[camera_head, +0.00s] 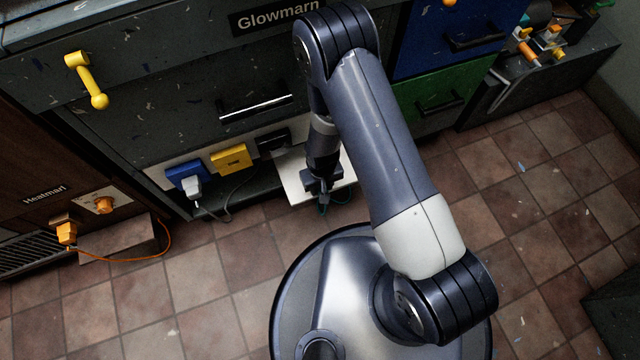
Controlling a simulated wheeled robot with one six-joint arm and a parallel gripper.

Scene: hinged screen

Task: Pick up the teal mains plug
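My gripper (322,198) points down over the front of a white ledge (293,180) at the foot of the grey cabinet. A small teal bit, seemingly the teal mains plug (322,209), shows right at the fingertips, with a thin dark teal cable looping to the right. My gripper hides most of it. I cannot tell whether the fingers are closed on it or only around it.
A blue socket (178,173) with a white plug (193,188), a yellow socket (231,158) and a black socket (272,141) line the cabinet's foot. An orange plug (66,232) with an orange cable is at left. Tiled floor (220,290) is mostly clear.

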